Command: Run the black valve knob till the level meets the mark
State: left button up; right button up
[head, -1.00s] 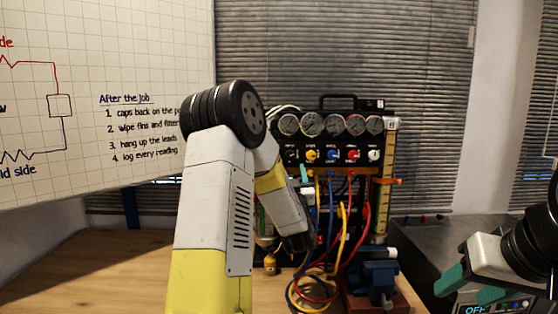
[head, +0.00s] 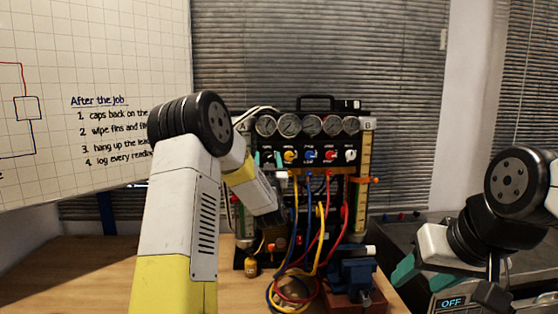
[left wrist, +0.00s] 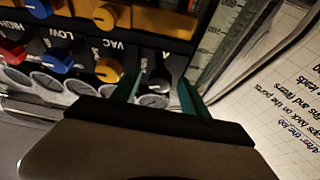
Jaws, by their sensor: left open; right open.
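The black valve knob (left wrist: 157,75) is at the end of the knob row on the gauge rig (head: 316,125). My left gripper (left wrist: 160,92) is open, with one teal finger on each side of this knob; I cannot tell whether they touch it. In the head view my left gripper (head: 268,160) covers most of the knob. On the rig's right, tube B (head: 366,150) looks yellowish and carries an orange marker (head: 364,179). Tube A on the left is partly hidden by my arm, and I cannot read its level. My right gripper (head: 422,277) is open and empty at the lower right.
Yellow (head: 290,156), blue (head: 310,156), red (head: 330,155) and white (head: 351,155) knobs sit to the right of the black one, below several gauges. Coloured hoses (head: 318,225) hang in front. A blue vise (head: 352,272) stands on the bench. A whiteboard (head: 90,60) is at left.

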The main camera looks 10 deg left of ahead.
pick_arm(q)
grip_shut()
jog(key=m+h, duration=0.2)
jog(key=m, duration=0.2)
jog(key=m+h, duration=0.2)
jog(key=m, duration=0.2)
grip_release()
jog(key=v, duration=0.7)
jog(key=shift+s+f, duration=0.2)
jog(key=shift+s, duration=0.2)
